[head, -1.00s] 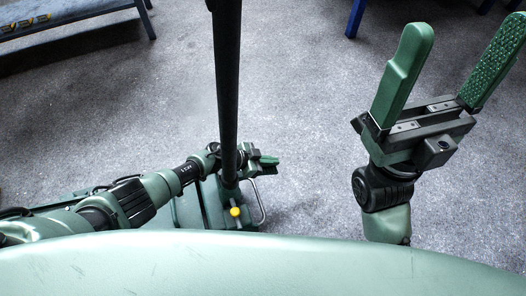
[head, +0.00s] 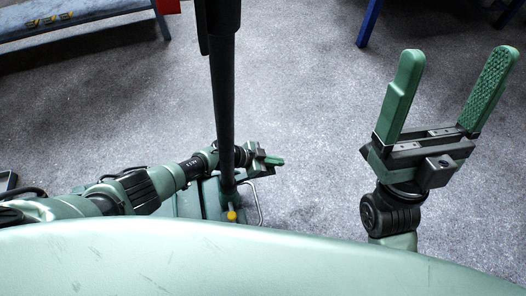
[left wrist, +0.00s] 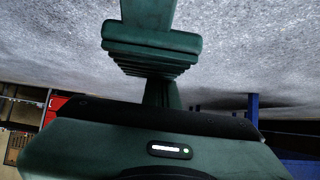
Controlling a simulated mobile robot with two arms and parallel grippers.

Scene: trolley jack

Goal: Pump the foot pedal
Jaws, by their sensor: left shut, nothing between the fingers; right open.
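The jack (head: 212,200) is a green body on the floor, low in the head view, with a small yellow part (head: 232,216) and a thin metal loop (head: 256,208). Its lower part is hidden behind my own green body. A dark upright handle (head: 223,100) rises from it. I cannot make out for sure which part is the foot pedal. My left gripper (head: 272,160) is shut and empty, just right of the handle's foot and above the loop in the picture. Its shut fingers show in the left wrist view (left wrist: 148,12). My right gripper (head: 446,92) is open and empty, held far right.
A blue bench (head: 80,25) stands at the top left, with a red thing (head: 168,5) beside it. Blue legs (head: 369,22) show at the top right. The grey floor (head: 310,110) between the handle and my right gripper is clear.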

